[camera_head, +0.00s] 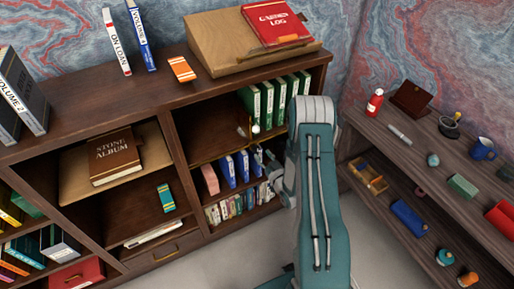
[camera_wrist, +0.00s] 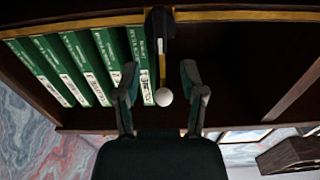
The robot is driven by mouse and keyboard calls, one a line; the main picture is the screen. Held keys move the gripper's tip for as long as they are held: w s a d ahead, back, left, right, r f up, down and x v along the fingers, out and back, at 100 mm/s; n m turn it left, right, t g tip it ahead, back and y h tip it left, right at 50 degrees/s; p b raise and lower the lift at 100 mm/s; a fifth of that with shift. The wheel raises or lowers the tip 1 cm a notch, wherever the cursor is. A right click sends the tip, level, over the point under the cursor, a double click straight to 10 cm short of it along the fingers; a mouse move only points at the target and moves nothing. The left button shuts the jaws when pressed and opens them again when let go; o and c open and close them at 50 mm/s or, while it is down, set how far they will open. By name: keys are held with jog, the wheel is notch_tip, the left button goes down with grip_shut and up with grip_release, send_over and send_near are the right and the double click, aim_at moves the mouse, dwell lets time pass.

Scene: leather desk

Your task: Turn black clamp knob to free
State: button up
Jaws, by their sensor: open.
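A black clamp (camera_wrist: 159,24) sits on a thin brass rail (camera_wrist: 95,24) in the wrist view. A brass rod (camera_wrist: 162,68) extends from the clamp, with a white ball (camera_wrist: 163,97) near its end. The ball also shows in the head view (camera_head: 256,129), beside the green binders. I cannot make out a separate knob on the clamp. My gripper (camera_wrist: 159,80) is open, its fingers on either side of the rod and ball, apparently apart from them. In the head view my gripper (camera_head: 266,158) is small and partly hidden by my arm, just below the ball.
Green binders (camera_head: 267,102) stand close beside the rod, also in the wrist view (camera_wrist: 75,65). Blue binders (camera_head: 236,167) and small books (camera_head: 235,203) fill the lower shelves. A side shelf with small objects (camera_head: 407,129) is at right. The compartment's other side is empty.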

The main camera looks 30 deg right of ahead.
aim_at(258, 149)
jog(key=w, duration=0.5)
jog(key=shift+w+a, duration=0.1)
grip_shut()
